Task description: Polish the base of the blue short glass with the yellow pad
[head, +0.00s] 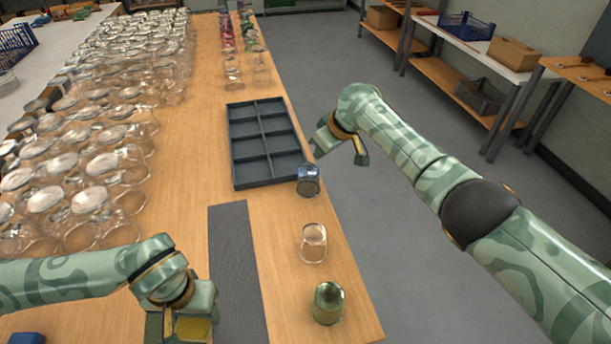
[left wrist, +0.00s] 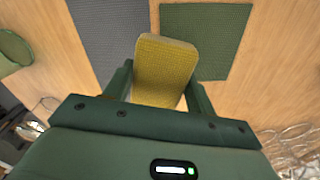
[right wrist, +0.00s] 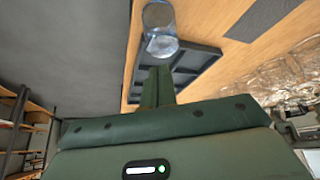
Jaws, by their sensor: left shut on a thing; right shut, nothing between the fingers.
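The blue short glass (head: 308,180) stands near the table's right edge, at the near right corner of the dark divided tray. It also shows in the right wrist view (right wrist: 162,45), just beyond the fingertips. My right gripper (head: 318,150) is shut and empty, off the table's right edge beside the tray and the blue glass, apart from the glass. The yellow pad (left wrist: 162,70) is between the fingers of my left gripper (left wrist: 160,85), held above the table. In the head view that gripper (head: 178,332) is at the bottom and the pad is mostly hidden.
A clear glass (head: 313,243) and a green glass (head: 328,303) stand nearer along the right edge. The divided tray (head: 237,150) looks empty. A grey mat (head: 235,270) lies left of them. A green mat (left wrist: 205,40) lies under the pad. Many glasses (head: 90,160) crowd the left.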

